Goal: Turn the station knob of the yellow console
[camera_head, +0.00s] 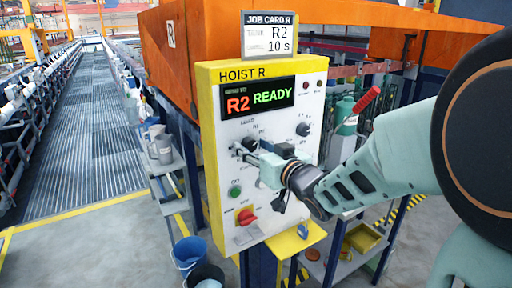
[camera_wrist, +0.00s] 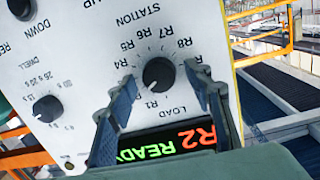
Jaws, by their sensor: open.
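The yellow console (camera_head: 206,150) stands in the middle of the head view, with a white front panel. Its display (camera_head: 257,97) reads "R2 READY". The station knob (camera_wrist: 158,75) is a round black knob inside a ring of marks, LOAD and R numbers, in the wrist view. It also shows in the head view (camera_head: 250,144), close beside my fingers. My gripper (camera_wrist: 160,78) is open, with one finger on each side of the knob. A gap shows on both sides, and I cannot tell how deep the fingers reach. In the head view, my gripper (camera_head: 252,154) is at the panel's middle.
The dwell knob (camera_wrist: 48,108) is to the left in the wrist view. A green button (camera_head: 235,191) and a red switch (camera_head: 246,217) sit lower on the panel. The job card (camera_head: 269,35) above reads R2, 10 s. Buckets (camera_head: 188,253) stand on the floor.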

